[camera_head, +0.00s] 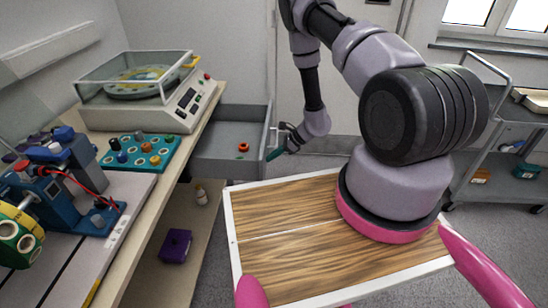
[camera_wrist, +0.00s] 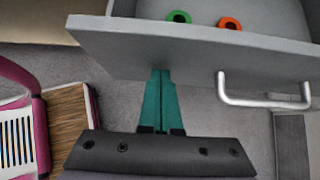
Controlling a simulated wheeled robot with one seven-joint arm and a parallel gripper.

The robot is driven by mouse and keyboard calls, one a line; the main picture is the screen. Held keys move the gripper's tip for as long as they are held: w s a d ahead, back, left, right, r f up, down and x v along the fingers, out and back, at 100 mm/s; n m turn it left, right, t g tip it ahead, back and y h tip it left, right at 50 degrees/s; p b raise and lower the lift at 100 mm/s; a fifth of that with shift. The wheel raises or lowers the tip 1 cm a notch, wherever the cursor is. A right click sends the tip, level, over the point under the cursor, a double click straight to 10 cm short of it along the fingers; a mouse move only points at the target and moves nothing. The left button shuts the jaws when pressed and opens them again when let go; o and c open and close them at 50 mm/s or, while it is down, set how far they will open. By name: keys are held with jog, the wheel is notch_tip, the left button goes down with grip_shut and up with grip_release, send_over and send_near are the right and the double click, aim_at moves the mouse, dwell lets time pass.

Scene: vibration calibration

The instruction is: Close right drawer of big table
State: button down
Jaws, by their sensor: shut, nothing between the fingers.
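The grey drawer (camera_head: 232,168) stands pulled out from under the far part of the big table (camera_head: 140,232). Its front panel (camera_wrist: 150,48) spans the top of the wrist view, with a silver bar handle (camera_wrist: 262,101) right of my gripper. My gripper (camera_head: 272,154) has teal fingers, which are shut and empty. In the wrist view the fingers (camera_wrist: 161,72) point at the front panel, left of the handle and apart from it. Their tips meet the panel's lower edge in the picture; I cannot tell whether they touch it.
An orange ring (camera_wrist: 230,24) and a green ring (camera_wrist: 178,17) lie in the drawer. A shaker machine (camera_head: 150,100) and a teal block with knobs (camera_head: 138,152) stand on the table. A purple box (camera_head: 175,246) sits below. A grey cart (camera_head: 490,160) stands at right.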

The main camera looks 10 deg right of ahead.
jog(key=w+a, duration=0.3)
jog(key=a, duration=0.5)
jog(key=w+a, duration=0.2)
jog(key=a, duration=0.7)
jog(key=w+a, duration=0.3)
jog(key=a, duration=0.6)
jog(key=shift+w+a, duration=0.25)
jog(key=shift+w, duration=0.05)
jog(key=shift+w+a, duration=0.15)
jog(key=shift+a, duration=0.4)
